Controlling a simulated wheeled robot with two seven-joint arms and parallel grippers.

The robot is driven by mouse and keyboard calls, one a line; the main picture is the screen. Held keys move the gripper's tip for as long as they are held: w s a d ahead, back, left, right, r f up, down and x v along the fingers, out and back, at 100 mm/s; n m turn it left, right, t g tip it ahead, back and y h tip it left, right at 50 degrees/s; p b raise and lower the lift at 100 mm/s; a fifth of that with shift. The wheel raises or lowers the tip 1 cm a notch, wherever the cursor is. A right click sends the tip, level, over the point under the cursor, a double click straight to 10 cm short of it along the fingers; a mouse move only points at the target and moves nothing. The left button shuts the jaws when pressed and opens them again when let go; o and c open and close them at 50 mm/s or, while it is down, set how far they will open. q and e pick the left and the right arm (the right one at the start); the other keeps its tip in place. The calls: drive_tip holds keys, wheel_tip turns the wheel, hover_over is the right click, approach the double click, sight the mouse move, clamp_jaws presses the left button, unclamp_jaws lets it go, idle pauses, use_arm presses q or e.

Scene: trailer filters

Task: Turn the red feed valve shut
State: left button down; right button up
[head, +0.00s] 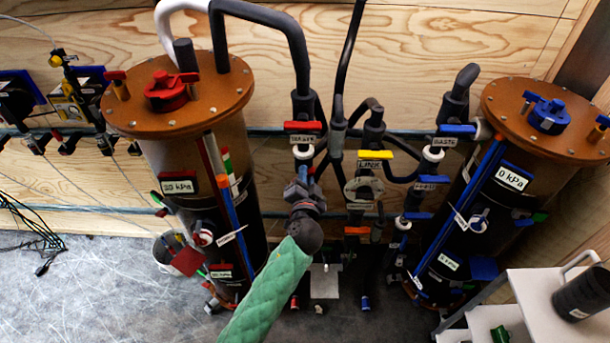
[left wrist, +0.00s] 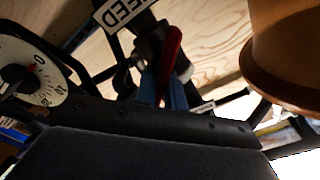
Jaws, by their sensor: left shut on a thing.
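In the left wrist view, the red feed valve handle (left wrist: 172,48) stands between the blue fingertips of my left gripper (left wrist: 164,90). A white label reading FEED (left wrist: 122,12) is beside it. The fingers are shut on the handle, which tilts slightly in the picture. In the head view, my left gripper (head: 304,176) reaches in on a green-sleeved arm to the pipework between the two tanks. There the gripper hides the handle it holds. My right gripper is in neither view.
Another red handle (head: 303,126) is just above my gripper; a yellow-handled LINK valve (head: 375,154) and a round gauge (head: 363,188) are close on its right. A tall tank with an orange lid (head: 215,95) stands left, another orange-lidded tank (head: 515,100) right. Black hoses arch overhead.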

use_arm(q)
drive_tip(key=shift+d+m, duration=0.1)
drive_tip(key=shift+m, duration=0.8)
drive_tip(key=m+p, duration=0.1)
drive_tip(key=m, duration=0.2)
drive_tip(key=shift+d+f+m, duration=0.1)
drive_tip(key=shift+f+m, duration=0.05)
drive_tip(key=shift+m, duration=0.15)
drive_tip(key=shift+f+m+p, duration=0.15)
drive_tip(key=shift+m+p, duration=0.15)
drive_tip(key=shift+m, duration=0.7)
drive_tip(key=shift+f+m, duration=0.1)
drive_tip(key=shift+m, duration=0.5)
drive_tip(key=shift+p, duration=0.3)
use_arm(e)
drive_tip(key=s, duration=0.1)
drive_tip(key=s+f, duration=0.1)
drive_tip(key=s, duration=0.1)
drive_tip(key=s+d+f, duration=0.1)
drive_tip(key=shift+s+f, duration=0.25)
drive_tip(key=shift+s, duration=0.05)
use_arm(q)
drive_tip(key=shift+f, duration=0.1)
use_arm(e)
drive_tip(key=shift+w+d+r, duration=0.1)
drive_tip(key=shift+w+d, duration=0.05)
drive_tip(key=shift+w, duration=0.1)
